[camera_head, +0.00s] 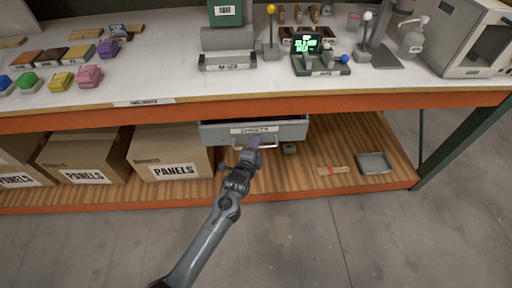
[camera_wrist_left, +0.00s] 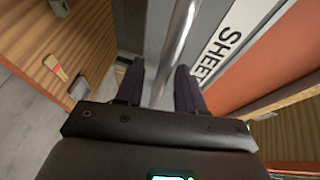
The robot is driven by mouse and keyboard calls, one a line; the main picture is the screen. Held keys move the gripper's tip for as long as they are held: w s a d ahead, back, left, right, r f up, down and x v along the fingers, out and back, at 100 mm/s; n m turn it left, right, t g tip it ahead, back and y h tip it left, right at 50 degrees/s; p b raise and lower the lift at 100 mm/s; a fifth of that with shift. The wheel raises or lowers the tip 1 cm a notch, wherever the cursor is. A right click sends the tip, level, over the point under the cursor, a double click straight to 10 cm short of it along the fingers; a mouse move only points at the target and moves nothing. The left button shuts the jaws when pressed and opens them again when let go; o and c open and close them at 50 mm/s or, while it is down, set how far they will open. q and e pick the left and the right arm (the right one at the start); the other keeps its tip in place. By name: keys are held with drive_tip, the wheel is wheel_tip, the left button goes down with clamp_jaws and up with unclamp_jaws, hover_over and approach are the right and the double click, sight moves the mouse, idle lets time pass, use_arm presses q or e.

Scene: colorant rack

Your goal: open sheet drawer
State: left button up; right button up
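The sheet drawer (camera_head: 290,131) is a grey drawer with a white "SHEETS" label, hung under the workbench's orange front beam. A thin dark strip shows above its front; I cannot tell from this whether it is pulled out at all. Its metal bar handle (camera_head: 240,148) runs across the front and also shows in the left wrist view (camera_wrist_left: 180,30). My left gripper (camera_head: 254,145) is at the handle. In the left wrist view its two dark fingers (camera_wrist_left: 160,85) are apart, with the bar between them and gaps beside it. My right gripper is not in view.
Cardboard boxes labelled "PANELS" (camera_head: 172,153) stand on the lower shelf left of the drawer. A brush (camera_head: 335,170) and a grey tray (camera_head: 375,163) lie on the shelf to the right. The floor in front of the bench is clear.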

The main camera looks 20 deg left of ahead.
use_arm(q)
clamp_jaws()
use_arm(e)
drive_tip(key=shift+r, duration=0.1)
